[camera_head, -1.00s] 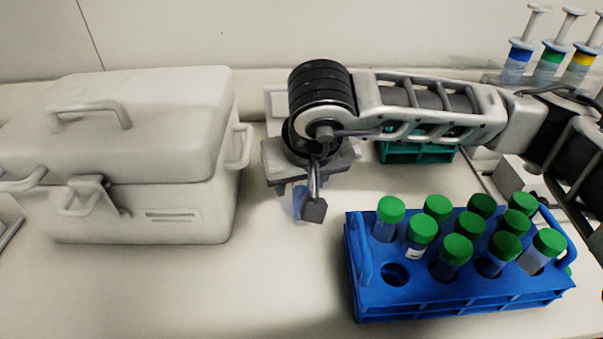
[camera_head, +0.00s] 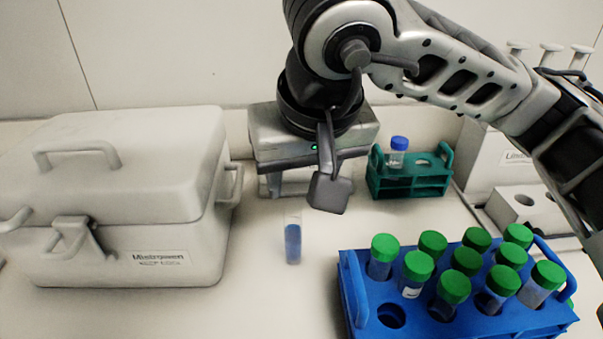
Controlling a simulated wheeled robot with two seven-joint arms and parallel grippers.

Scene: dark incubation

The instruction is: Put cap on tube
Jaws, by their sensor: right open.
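A small clear tube (camera_head: 293,243) with blue contents stands on the bench, below and slightly left of my right gripper. Its upper end is faint, and I cannot make out a cap on it. My right gripper (camera_head: 312,190) is open above the bench, apart from the tube, with one dark finger pad nearest the camera. Nothing shows between its fingers, though the far finger is partly hidden. A blue-capped tube (camera_head: 398,150) stands in the teal rack (camera_head: 410,186) behind and to the right. My left gripper is not in view.
A blue rack (camera_head: 362,318) with several green-capped tubes and an empty front-left hole stands at the front right. A large white case (camera_head: 130,215) fills the left. White equipment (camera_head: 520,205) stands at the right.

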